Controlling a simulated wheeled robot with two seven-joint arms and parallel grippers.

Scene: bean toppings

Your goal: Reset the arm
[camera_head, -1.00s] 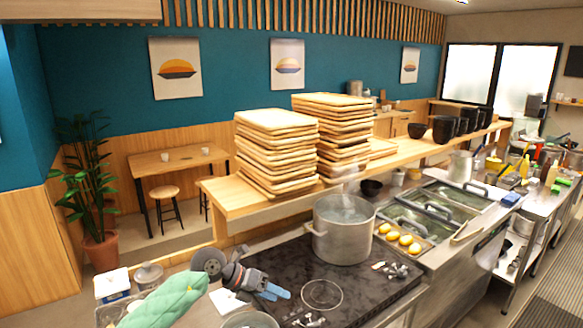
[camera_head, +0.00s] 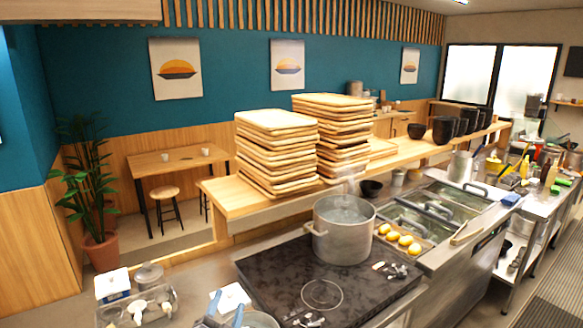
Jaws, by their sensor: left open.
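My left gripper (camera_head: 226,308) shows only at the bottom edge of the picture. The rest of my left arm is out of the picture. My right gripper is not in view.
A large steaming pot (camera_head: 344,243) stands on the black cooktop (camera_head: 280,262). Stacks of wooden trays (camera_head: 272,155) stand on the raised wooden shelf (camera_head: 232,199). Yellow items lie on a tray right of the pot.

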